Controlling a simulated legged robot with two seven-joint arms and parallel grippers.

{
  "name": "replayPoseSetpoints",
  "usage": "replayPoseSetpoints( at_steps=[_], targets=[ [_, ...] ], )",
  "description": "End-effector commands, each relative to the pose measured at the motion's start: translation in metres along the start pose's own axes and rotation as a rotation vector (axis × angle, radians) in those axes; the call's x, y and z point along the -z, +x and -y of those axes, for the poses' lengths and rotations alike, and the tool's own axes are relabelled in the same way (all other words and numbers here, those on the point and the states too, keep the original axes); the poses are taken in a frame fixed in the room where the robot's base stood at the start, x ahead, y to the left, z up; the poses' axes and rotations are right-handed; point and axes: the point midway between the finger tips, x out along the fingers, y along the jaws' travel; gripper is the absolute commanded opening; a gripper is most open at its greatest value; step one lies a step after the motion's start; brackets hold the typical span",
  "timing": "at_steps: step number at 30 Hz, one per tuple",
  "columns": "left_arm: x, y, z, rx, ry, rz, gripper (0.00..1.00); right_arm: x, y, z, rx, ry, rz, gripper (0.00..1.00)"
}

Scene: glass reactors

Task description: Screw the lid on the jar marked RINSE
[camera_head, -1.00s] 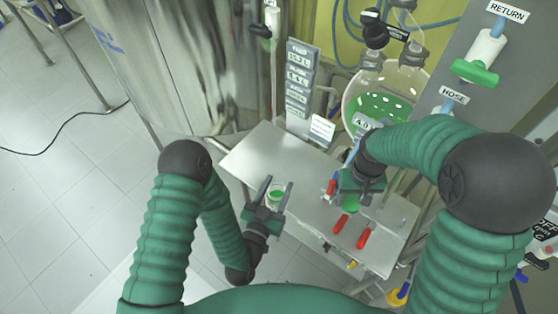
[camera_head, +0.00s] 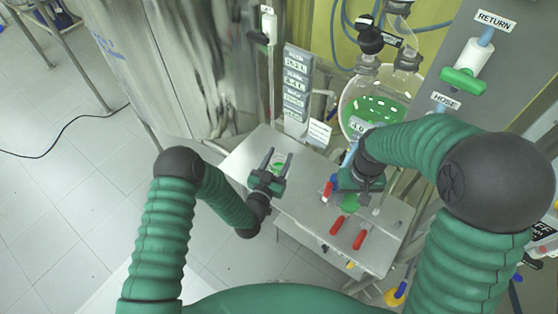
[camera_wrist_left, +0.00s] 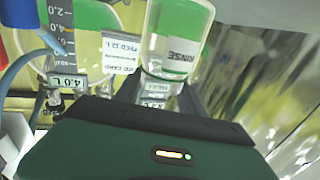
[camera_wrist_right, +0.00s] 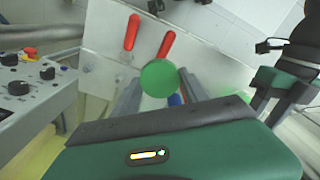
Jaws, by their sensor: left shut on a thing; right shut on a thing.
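The clear jar (camera_wrist_left: 175,48) has a green band and the word RINSE. It shows in the left wrist view, with green contents also seen in the head view (camera_head: 277,167). My left gripper (camera_head: 277,158) is shut on it, with one finger on each side, over the near part of the metal table. The round green lid (camera_wrist_right: 160,78) shows in the right wrist view and as a green disc in the head view (camera_head: 350,203). My right gripper (camera_wrist_right: 160,93) is shut on the lid, right of the jar and apart from it. The jar's mouth is not clear.
Two red-handled tools (camera_head: 336,223) lie on the metal table (camera_head: 250,150). A glass reactor vessel with green liquid (camera_head: 375,108) stands behind it. A column of level labels (camera_head: 296,85) and a white card (camera_head: 319,132) stand at the table's back edge.

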Motion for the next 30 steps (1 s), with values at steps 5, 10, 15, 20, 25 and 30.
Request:
replayPoseSetpoints(
  at_steps=[5,10,15,20,25,30],
  targets=[
    [-0.021,-0.001,-0.001,-0.001,0.000,-0.001,0.00,0.000,-0.003,0.000,0.000,0.000,0.000,0.15],
    [-0.021,-0.001,-0.001,-0.001,0.000,-0.002,0.00,0.000,-0.003,0.000,0.000,0.000,0.000,0.15],
    [-0.024,-0.001,-0.001,-0.001,0.000,-0.001,0.49,0.000,0.000,0.000,0.000,0.000,0.000,0.15],
    [-0.023,-0.001,-0.001,-0.001,0.000,0.000,0.68,0.000,-0.001,0.000,0.000,0.000,0.000,0.15],
    [-0.023,-0.001,-0.001,-0.001,0.000,0.000,0.68,0.000,-0.001,0.000,0.000,0.000,0.000,0.15],
    [-0.021,-0.002,-0.001,-0.001,0.000,0.000,0.68,0.000,-0.003,0.000,0.000,0.000,0.000,0.15]
  ],
)
